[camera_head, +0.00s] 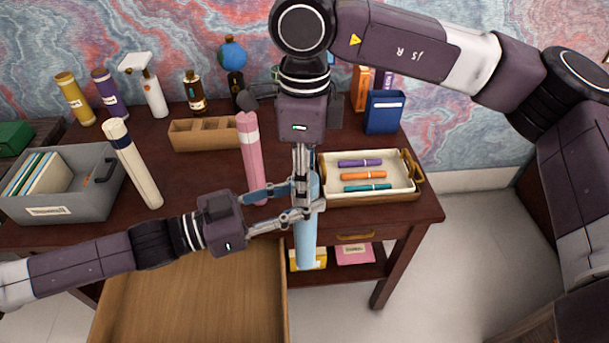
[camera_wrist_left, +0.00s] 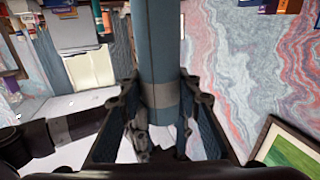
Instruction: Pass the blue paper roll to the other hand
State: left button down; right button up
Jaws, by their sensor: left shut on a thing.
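The blue paper roll (camera_head: 307,245) is held upright in front of the desk's front edge, with its lower end hanging free. My left gripper (camera_head: 303,200) comes in from the left and is shut on the roll; in the left wrist view the roll (camera_wrist_left: 159,40) stands between its two fingers, with a grey band near them. My right gripper (camera_head: 301,180) points down from above, its fingers alongside the roll's upper part, seen edge-on. Whether its fingers touch or close on the roll cannot be told. The roll's upper part is partly hidden by the right gripper.
A tray (camera_head: 372,200) with several markers is to the right. A grey box (camera_head: 75,208) is at the left. An open drawer (camera_head: 190,290) juts out below the left arm.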

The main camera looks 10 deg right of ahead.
jog(key=c, duration=0.5)
pick_arm(q)
jog(key=c, duration=1.3)
grip_release()
pick_arm(e)
jog(key=shift+c, duration=1)
pick_arm(q)
jog(key=shift+a, duration=0.1)
